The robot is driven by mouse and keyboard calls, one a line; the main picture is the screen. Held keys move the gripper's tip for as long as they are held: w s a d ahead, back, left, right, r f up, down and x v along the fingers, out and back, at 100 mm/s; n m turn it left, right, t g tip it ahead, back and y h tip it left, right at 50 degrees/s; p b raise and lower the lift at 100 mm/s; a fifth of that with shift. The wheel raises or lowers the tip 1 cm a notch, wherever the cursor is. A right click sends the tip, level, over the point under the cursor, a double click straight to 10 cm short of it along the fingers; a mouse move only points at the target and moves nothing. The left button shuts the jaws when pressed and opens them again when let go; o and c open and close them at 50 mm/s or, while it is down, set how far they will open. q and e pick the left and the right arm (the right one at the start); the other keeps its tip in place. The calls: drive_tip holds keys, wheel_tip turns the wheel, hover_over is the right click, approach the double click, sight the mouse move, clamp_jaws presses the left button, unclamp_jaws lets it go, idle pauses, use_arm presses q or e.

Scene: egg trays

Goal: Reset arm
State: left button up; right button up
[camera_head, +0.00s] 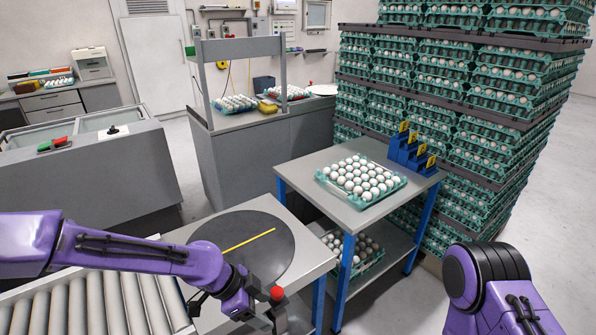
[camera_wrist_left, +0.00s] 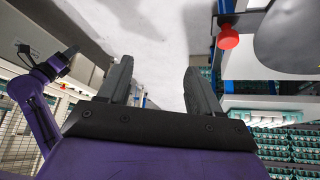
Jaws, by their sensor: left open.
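My left arm comes in from the left in the head view, and its gripper (camera_head: 240,305) is low beside the red button, partly hidden by the wrist. In the left wrist view the two dark fingers of my left gripper (camera_wrist_left: 158,78) are spread apart, with nothing between them but the pale floor beyond. My right arm (camera_head: 490,285) shows at the lower right of the head view, its gripper out of frame. A purple arm (camera_wrist_left: 35,105) with a dark end is at the left of the wrist view; its jaws are too small to read.
A red button (camera_head: 277,293) stands at the front of the round dark plate (camera_head: 268,232) by the roller conveyor (camera_head: 95,308). An egg tray (camera_head: 394,189) and a blue holder (camera_head: 410,154) sit on the side table (camera_head: 315,167). Stacked egg trays (camera_head: 450,75) rise at the right.

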use_arm(q)
drive_tip(key=s+a+f+n+t+y+b, duration=0.1)
drive_tip(key=s+a+f+n+t+y, duration=0.2)
drive_tip(key=f+n, duration=0.6)
drive_tip(key=s+a+f+n+t+y+b, duration=0.1)
drive_tip(key=s+a+f+n+t, duration=0.15)
drive_tip(key=a+f+n, duration=0.6)
drive_tip(key=s+a+f+n+g+y, duration=0.1)
drive_tip(key=s+a+y, duration=0.1)
drive_tip(key=s, duration=0.4)
drive_tip(key=s+a+f+n+g+y, duration=0.1)
drive_tip(key=s+a+f+n, duration=0.1)
drive_tip(key=s+a, duration=0.3)
drive_tip(key=s+a+f+n+g+y+b, duration=0.1)
drive_tip(key=s+a+f+n+y, duration=0.1)
drive_tip(key=s, duration=0.7)
drive_tip(key=shift+a+f+y, duration=0.25)
drive_tip(key=shift+a+y, duration=0.05)
drive_tip(key=shift+a, duration=0.6)
